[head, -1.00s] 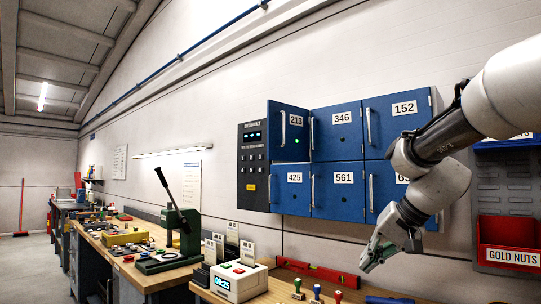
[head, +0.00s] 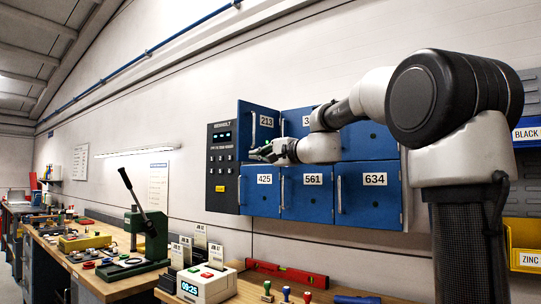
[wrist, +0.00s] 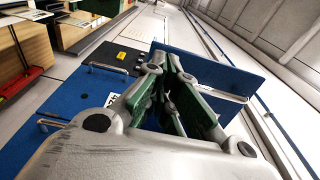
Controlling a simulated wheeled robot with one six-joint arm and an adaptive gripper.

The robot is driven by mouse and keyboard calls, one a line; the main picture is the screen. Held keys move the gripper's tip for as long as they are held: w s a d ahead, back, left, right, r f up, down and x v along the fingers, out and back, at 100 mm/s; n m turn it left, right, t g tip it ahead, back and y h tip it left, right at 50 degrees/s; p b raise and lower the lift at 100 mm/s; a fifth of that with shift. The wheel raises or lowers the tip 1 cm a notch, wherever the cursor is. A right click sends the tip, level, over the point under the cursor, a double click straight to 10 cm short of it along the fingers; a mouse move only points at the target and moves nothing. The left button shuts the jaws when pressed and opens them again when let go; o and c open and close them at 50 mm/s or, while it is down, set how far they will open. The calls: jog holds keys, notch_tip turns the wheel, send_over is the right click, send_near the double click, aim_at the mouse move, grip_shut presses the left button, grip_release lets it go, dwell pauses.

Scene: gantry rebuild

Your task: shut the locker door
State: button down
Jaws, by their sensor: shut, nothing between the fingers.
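The locker bank (head: 306,212) is blue with numbered doors and hangs on the wall. Its upper-left door, 213 (head: 254,107), stands open at an angle, with a bar handle (head: 253,128) on its face. In the wrist view the open door (wrist: 222,72) is a blue panel just beyond the fingers. My gripper (head: 262,153) is shut and empty, low by door 213 and above door 425 (head: 262,191). It also shows in the wrist view (wrist: 170,100). Whether it touches the door I cannot tell. My arm hides part of the upper row.
A dark keypad panel (head: 222,168) adjoins the bank's left side. Below are a bench with a green lever press (head: 148,232), a clock box (head: 207,284), a red level (head: 287,274) and several stamps. Bins (head: 523,245) hang at right.

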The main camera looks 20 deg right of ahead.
aim_at(242, 156)
jog(key=x, duration=0.5)
jog(key=shift+w+a, duration=0.15)
jog(key=shift+w, duration=0.15)
